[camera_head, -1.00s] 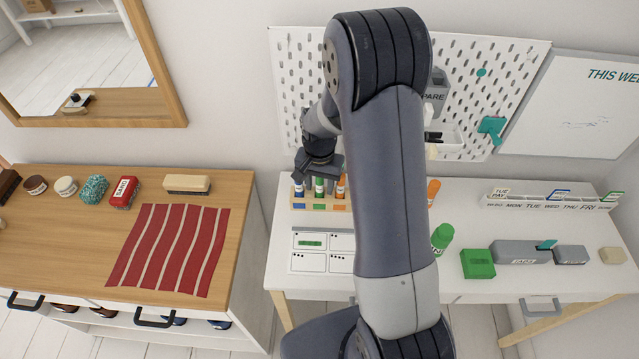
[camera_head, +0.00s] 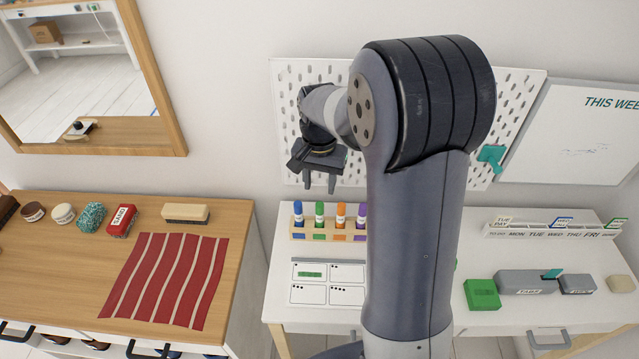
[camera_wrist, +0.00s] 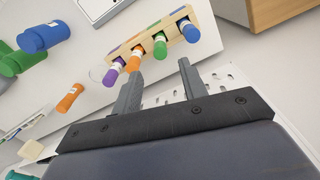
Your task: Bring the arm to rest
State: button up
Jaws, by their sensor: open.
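My gripper (camera_head: 321,180) is open and empty, raised above the back of the white desk in front of the pegboard. In the wrist view its two fingers (camera_wrist: 160,83) stand apart with nothing between them. Below it in the head view is a wooden marker rack (camera_head: 328,236) with blue, green, orange and purple markers upright in it. The rack also shows in the wrist view (camera_wrist: 140,41), beyond the fingertips. My arm covers the middle of the desk in the head view.
The pegboard (camera_head: 287,100) is close behind my gripper. A card sheet (camera_head: 327,284) lies on the desk. Green (camera_head: 481,294) and grey (camera_head: 525,283) blocks stand at the right. The wrist view shows a loose orange marker (camera_wrist: 70,98) and large blue (camera_wrist: 45,36) and green cylinders.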

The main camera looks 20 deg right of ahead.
aim_at(319, 205)
notch_tip(319, 205, down, 12)
jog(key=shift+f+p, duration=0.1)
jog(key=shift+p, duration=0.45)
jog(key=shift+r, duration=0.9)
